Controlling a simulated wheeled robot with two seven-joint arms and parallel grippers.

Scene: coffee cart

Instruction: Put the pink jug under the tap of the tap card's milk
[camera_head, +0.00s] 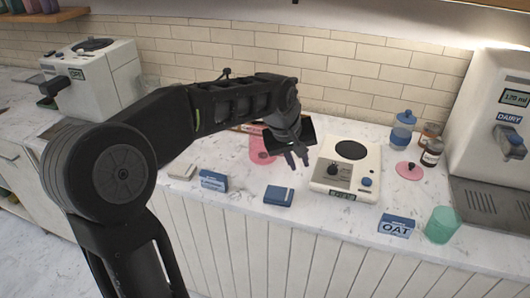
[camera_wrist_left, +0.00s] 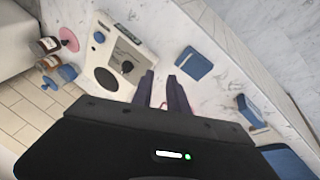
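The pink jug (camera_head: 261,149) stands on the counter behind my left forearm and gripper, which hide part of it. My left gripper (camera_head: 298,160) hangs just right of the jug, its two fingers apart and pointing down. In the left wrist view the fingers (camera_wrist_left: 164,94) show a gap, with a bit of pink near their bases. A blue card reading OAT (camera_head: 396,227) stands at the counter's front right. A dispenser (camera_head: 487,115) labelled DAIRY, with a dark tap (camera_head: 514,146), stands far right above a drip tray (camera_head: 490,203). My right gripper is out of view.
A white scale-like device (camera_head: 345,170) stands right of my gripper. A blue box (camera_head: 278,196) and a blue labelled card (camera_head: 214,181) lie near the front edge. A teal cup (camera_head: 442,224), pink lid (camera_head: 409,171) and blue jar (camera_head: 402,130) stand right. Another dispenser (camera_head: 97,72) stands far left.

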